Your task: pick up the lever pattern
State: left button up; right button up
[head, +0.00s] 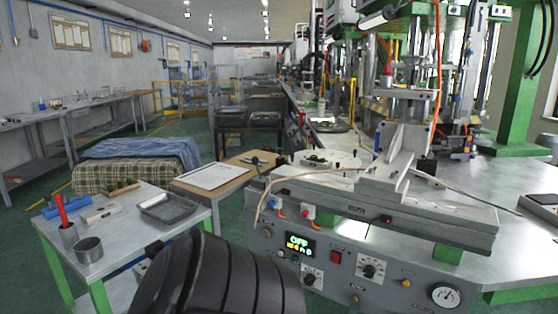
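I cannot clearly pick out the lever pattern. Small dark green pieces (316,161) lie on the worktop at the back left of the wax injection machine (400,190), too small to tell their shape. More dark green pieces (121,187) lie on the small side table (127,234) at the left. Either could be wax patterns. A large black rounded part of my own arm fills the bottom middle. Neither gripper shows.
The side table also holds a grey tray (168,207), a metal cup (89,249), a red-handled tool (61,210) and a blue roll (64,209). A clipboard with paper (212,176) lies on a wooden table behind. Green posts and metal blocks stand over the machine.

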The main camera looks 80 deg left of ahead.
aim_at(313, 158)
jog(key=u, duration=1.5)
